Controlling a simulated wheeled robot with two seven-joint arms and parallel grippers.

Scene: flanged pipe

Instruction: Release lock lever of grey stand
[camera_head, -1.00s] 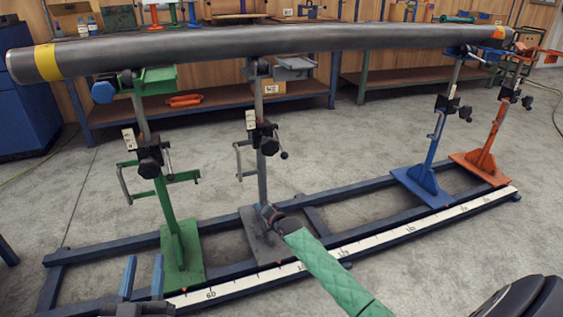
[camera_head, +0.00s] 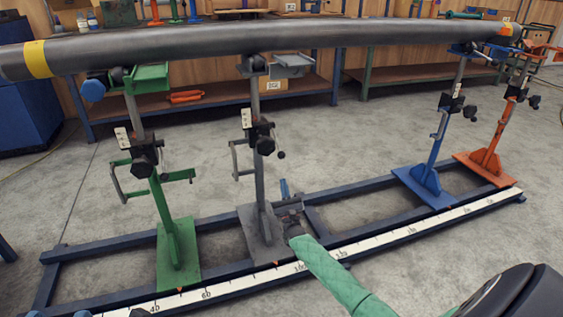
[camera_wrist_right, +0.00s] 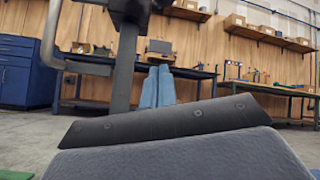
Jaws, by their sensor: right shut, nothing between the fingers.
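The grey stand (camera_head: 258,190) stands on the blue rail frame under the pipe (camera_head: 200,45). Its clamp carries a black star knob (camera_head: 265,145) and a thin lock lever with a dark ball end (camera_head: 281,155), which hangs down on the right side. My right gripper (camera_head: 285,188) is shut and empty. It points up just right of the post, below the lever and apart from it. In the right wrist view its blue fingers (camera_wrist_right: 158,88) stand together right of the dark post (camera_wrist_right: 123,75). Only a sliver of my left gripper (camera_head: 83,314) shows at the bottom edge.
A green stand (camera_head: 175,240) is to the left. Blue (camera_head: 428,185) and orange (camera_head: 487,160) stands are to the right. A white ruler strip (camera_head: 390,238) runs along the front rail. Workbenches line the back wall. Bare floor lies in front.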

